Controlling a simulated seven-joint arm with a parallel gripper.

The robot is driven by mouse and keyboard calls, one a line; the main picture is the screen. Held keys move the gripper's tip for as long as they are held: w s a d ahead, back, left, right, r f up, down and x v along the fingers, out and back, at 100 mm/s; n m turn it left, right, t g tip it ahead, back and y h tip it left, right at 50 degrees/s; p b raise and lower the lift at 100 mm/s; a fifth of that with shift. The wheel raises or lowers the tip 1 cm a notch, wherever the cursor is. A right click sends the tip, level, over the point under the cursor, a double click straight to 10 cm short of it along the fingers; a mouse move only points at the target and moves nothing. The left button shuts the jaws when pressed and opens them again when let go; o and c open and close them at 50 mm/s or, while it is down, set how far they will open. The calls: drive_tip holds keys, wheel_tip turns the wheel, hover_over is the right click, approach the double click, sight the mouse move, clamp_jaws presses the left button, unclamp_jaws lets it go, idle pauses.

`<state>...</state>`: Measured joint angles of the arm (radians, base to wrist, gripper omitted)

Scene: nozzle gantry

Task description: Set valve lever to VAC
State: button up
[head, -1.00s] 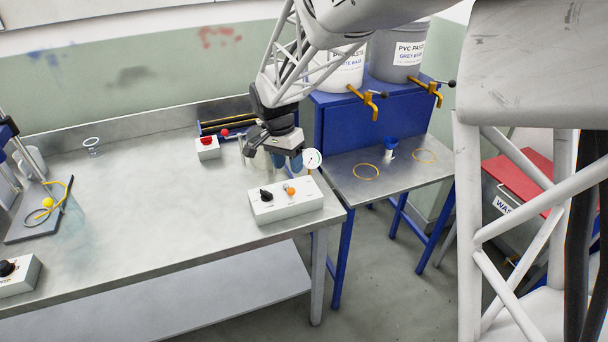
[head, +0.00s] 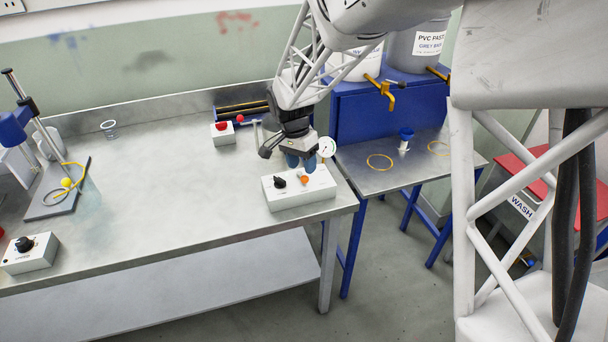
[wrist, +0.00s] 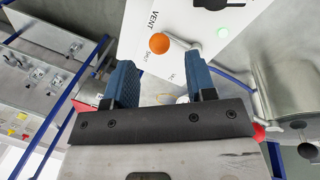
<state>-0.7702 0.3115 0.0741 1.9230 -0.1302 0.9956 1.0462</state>
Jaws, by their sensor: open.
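The valve box (head: 299,197) is a white control box near the right front of the steel bench. Its lever has an orange knob (head: 303,180), which also shows in the wrist view (wrist: 159,43) with a pale metal arm running right from it. VENT and Shut are printed near the knob; a partly hidden label, likely VAC, lies lower between my fingers. The knob sits near VENT and Shut; I cannot tell its exact setting. My gripper (head: 300,162) is open above the box. Its blue fingers (wrist: 161,68) are spread, with the knob just beyond the tips, not held.
A black knob (head: 279,181) and a green light (wrist: 222,32) are on the same box. A round gauge (head: 327,146) stands close behind it. The bench middle (head: 170,190) is clear.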

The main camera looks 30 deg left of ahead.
drive_tip(key=shift+s+d+f, duration=0.1)
drive_tip(key=shift+d+f, duration=0.1)
drive_tip(key=shift+f, duration=0.8)
drive_tip(key=shift+d+f, duration=0.15)
drive_tip(key=shift+f, duration=0.85)
drive_tip(key=shift+c, duration=0.2)
drive_tip(key=c, duration=0.9)
